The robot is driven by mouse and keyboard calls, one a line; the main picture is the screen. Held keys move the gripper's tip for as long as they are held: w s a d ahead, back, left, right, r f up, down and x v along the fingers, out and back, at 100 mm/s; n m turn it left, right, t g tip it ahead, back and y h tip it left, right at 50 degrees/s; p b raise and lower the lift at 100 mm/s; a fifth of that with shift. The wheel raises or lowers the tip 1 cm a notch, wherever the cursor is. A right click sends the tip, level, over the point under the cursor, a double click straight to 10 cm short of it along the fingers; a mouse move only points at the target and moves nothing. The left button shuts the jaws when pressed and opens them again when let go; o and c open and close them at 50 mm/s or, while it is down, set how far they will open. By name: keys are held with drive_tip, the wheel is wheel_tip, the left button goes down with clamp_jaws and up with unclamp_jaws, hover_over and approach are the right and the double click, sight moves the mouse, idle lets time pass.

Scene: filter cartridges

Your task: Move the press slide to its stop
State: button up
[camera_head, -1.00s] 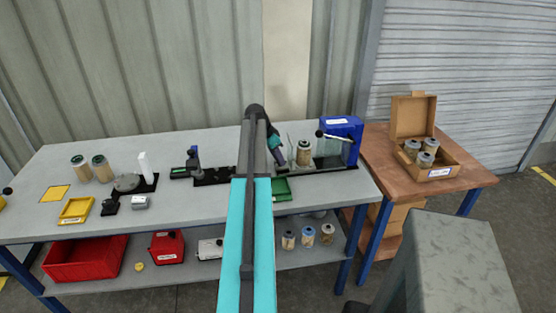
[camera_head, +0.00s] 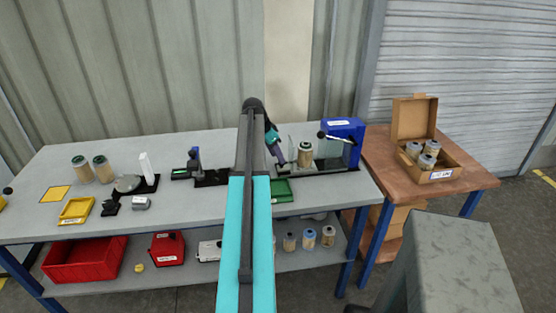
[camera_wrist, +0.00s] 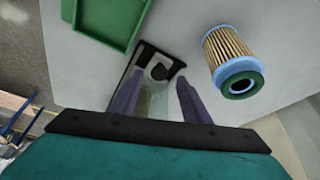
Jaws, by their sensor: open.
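The blue press (camera_head: 342,130) stands at the right end of the bench, with a dark lever on its left side. A dark track (camera_head: 325,166) runs left from its base. A filter cartridge (camera_head: 305,155) stands upright by the track, left of the press. My gripper (camera_head: 281,160) points down at the left of this cartridge. In the wrist view my gripper (camera_wrist: 157,95) is open, with a black part (camera_wrist: 158,65) showing beyond and between its fingers. Contact with it cannot be told. A cartridge with blue rims and a green ring (camera_wrist: 235,65) is to the right, outside the fingers.
A green tray (camera_head: 282,190) lies at the bench front, close to my gripper; it is also in the wrist view (camera_wrist: 112,20). A clear panel (camera_head: 294,140) stands behind the cartridge. A wooden table (camera_head: 375,155) with an open carton (camera_head: 448,160) of cartridges adjoins on the right.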

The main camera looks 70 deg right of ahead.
drive_tip(key=b+v, duration=0.2)
drive_tip(key=v, duration=0.8)
drive_tip(key=shift+r, duration=0.3)
drive_tip(key=shift+a+r, duration=0.1)
drive_tip(key=shift+a, duration=0.05)
